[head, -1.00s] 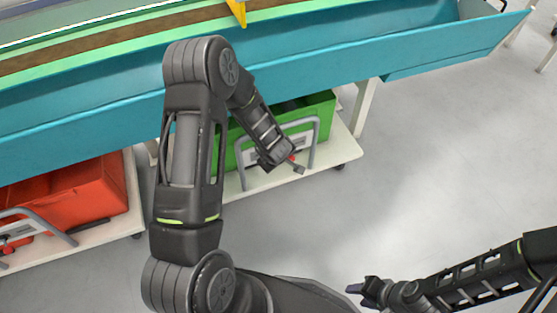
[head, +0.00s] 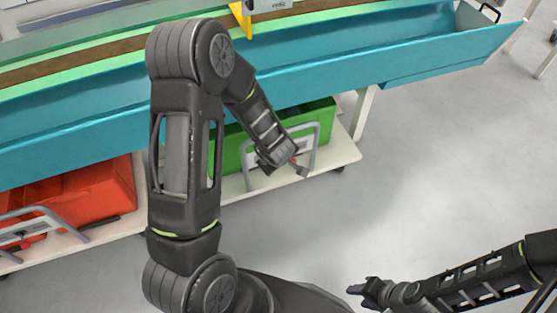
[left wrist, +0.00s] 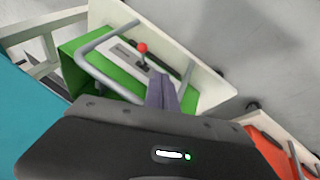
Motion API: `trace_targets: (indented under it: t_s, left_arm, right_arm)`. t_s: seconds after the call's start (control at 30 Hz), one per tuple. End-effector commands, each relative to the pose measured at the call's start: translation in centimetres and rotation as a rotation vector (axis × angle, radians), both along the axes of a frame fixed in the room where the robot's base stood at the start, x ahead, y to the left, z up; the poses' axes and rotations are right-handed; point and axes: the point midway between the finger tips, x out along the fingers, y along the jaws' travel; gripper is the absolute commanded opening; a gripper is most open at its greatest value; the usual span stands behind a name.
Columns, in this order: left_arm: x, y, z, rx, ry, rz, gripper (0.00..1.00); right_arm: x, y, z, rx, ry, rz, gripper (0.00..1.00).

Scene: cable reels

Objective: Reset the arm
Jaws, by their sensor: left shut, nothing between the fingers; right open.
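My left arm rises on the left of the head view, bends at the elbow, and reaches down toward the green bin. My left gripper (head: 302,171) appears small at its end, in front of the bin (head: 232,155). In the left wrist view, the left fingers (left wrist: 161,92) are together and hold nothing. They overlap the green bin (left wrist: 73,47) in that picture; I cannot tell the gap. My right gripper (head: 357,289) is low right in the head view, open and empty, over the grey floor.
A long teal trough bench (head: 300,75) runs across the back, with a yellow part (head: 242,20) on it. A red bin (head: 100,190) sits on a low white shelf at left. The grey floor (head: 430,180) at right is clear.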

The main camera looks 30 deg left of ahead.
Motion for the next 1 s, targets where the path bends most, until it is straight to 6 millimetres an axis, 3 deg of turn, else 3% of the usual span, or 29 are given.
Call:
trace_targets:
  t_s: [0.57,0.67,0.77,0.9,1.0]
  left_arm:
    - [0.1,-0.6,-0.1,0.008,-0.004,-0.060,0.00]
    - [-0.7,-2.8,-1.0,0.016,0.013,-0.200,0.00]
    - [-3.2,-7.0,-3.3,0.005,0.060,-0.424,0.00]
    - [-8.6,-13.4,-6.4,-0.052,0.130,-0.733,0.00]
    - [-12.5,-17.0,-7.8,-0.106,0.166,-0.902,0.00]
  right_arm:
    - [0.0,0.0,0.0,0.000,0.000,0.000,0.41]
    - [0.0,0.0,0.0,0.000,0.000,0.000,0.41]
    - [0.0,0.0,0.0,0.000,0.000,0.000,0.41]
    - [0.0,0.0,0.0,0.000,0.000,0.000,0.41]
    - [0.0,0.0,0.0,0.000,0.000,0.000,0.41]
